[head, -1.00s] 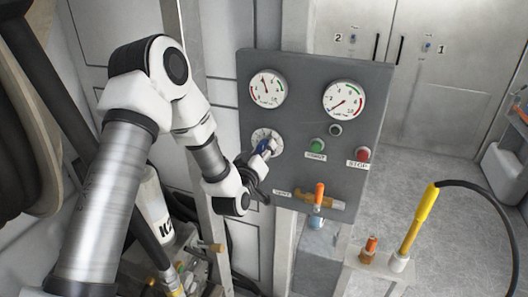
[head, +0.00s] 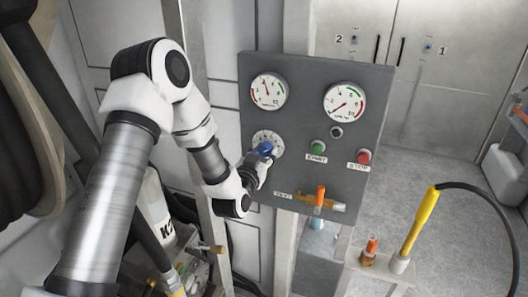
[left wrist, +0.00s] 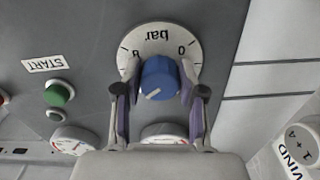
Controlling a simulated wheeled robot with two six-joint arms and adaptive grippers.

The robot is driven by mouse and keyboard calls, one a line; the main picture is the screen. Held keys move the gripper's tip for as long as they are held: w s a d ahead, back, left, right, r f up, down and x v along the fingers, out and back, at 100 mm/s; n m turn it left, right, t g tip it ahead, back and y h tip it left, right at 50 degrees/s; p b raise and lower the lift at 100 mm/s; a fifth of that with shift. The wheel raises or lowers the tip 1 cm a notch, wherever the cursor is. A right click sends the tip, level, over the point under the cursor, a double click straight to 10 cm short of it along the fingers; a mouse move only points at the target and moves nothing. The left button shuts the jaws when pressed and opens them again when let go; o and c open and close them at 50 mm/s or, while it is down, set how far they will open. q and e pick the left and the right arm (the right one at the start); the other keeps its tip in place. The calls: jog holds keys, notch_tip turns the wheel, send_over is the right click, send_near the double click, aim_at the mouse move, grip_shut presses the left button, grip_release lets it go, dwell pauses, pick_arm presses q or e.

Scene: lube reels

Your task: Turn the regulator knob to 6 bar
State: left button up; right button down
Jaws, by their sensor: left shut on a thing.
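The regulator knob (head: 265,149) is blue and sits on a round white dial (head: 262,137) at the lower left of the grey panel (head: 310,70). My left gripper (head: 262,157) is shut on the knob. The left wrist view is upside down relative to the panel. It shows the knob (left wrist: 158,77) between my two fingers, with the dial (left wrist: 157,35) behind it marked "bar", 0 and 8. A white pointer line on the knob aims to the lower left there; the dial number at its tip is hidden. My right gripper is out of view.
Two gauges, left (head: 268,91) and right (head: 344,102), sit above the knob. The green START button (head: 317,147), red STOP button (head: 364,157) and an orange-handled valve (head: 320,196) are to its right. A yellow-handled tool (head: 418,220) stands at lower right.

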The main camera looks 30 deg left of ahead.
pick_arm(q)
jog(key=shift+w+r, duration=0.1)
jog(key=shift+r, duration=0.15)
jog(key=o, duration=1)
jog(key=shift+o, duration=0.7)
jog(key=shift+f, duration=0.2)
jog(key=v, duration=1.2)
